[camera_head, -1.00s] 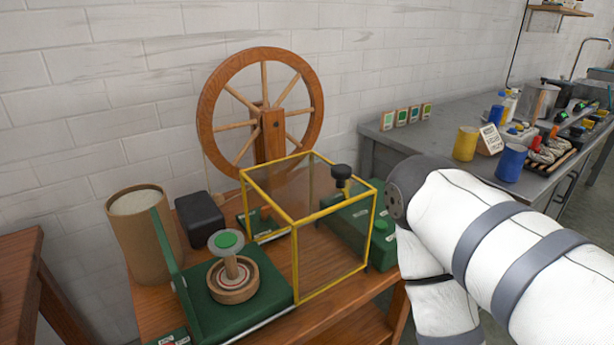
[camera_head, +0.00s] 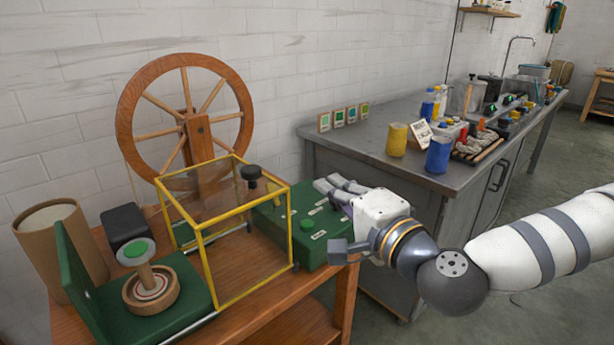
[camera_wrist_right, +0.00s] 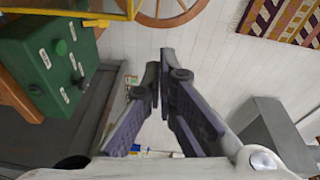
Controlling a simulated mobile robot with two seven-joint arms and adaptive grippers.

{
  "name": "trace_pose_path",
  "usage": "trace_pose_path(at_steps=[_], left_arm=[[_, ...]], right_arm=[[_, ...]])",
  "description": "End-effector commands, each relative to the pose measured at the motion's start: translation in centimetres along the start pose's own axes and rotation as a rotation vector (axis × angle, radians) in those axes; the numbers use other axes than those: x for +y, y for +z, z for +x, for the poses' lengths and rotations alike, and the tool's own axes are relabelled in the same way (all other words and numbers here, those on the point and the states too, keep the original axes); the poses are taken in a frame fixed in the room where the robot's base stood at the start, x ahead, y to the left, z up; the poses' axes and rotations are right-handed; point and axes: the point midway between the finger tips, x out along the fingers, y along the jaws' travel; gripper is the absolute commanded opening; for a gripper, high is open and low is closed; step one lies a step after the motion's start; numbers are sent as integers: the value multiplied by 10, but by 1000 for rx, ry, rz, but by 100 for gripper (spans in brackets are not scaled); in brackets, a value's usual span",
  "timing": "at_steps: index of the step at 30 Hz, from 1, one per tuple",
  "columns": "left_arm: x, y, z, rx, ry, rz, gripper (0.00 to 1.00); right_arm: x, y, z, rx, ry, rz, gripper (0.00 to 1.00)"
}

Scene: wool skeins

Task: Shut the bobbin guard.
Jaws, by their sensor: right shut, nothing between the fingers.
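The bobbin guard (camera_head: 245,233) is a clear box with a yellow frame and a black knob (camera_head: 251,174) on top. It stands on the wooden bench, to the right of the bobbin (camera_head: 148,278), which is uncovered on its green base (camera_head: 185,312). A yellow edge of the guard shows at the top left of the right wrist view (camera_wrist_right: 98,14). My right gripper (camera_head: 326,186) is shut and empty, to the right of the guard and apart from it, near the green control box (camera_head: 310,222). Its fingers meet in the right wrist view (camera_wrist_right: 158,72). My left gripper is out of view.
A spinning wheel (camera_head: 121,129) stands behind the guard. A cardboard drum (camera_head: 65,255) and a black block (camera_head: 124,226) stand at the left. A grey table (camera_head: 375,170) with pots and tools is at the right. A green upright panel (camera_head: 78,275) flanks the bobbin.

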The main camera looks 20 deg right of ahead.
Motion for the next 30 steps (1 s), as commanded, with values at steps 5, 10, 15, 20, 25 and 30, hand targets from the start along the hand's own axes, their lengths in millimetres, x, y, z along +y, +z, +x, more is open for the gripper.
trace_pose_path(at_steps=[5,10,15,20,25,30], left_arm=[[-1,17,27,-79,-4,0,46],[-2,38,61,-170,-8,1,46],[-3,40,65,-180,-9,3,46],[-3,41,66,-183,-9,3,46],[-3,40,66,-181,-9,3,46],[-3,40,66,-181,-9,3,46]], right_arm=[[14,0,13,3,19,5,0],[15,1,28,-1,14,4,0],[5,0,66,1,6,-1,0],[2,0,100,1,3,-1,0],[1,27,106,-4,3,-1,0],[0,38,109,-1,1,-1,0]])
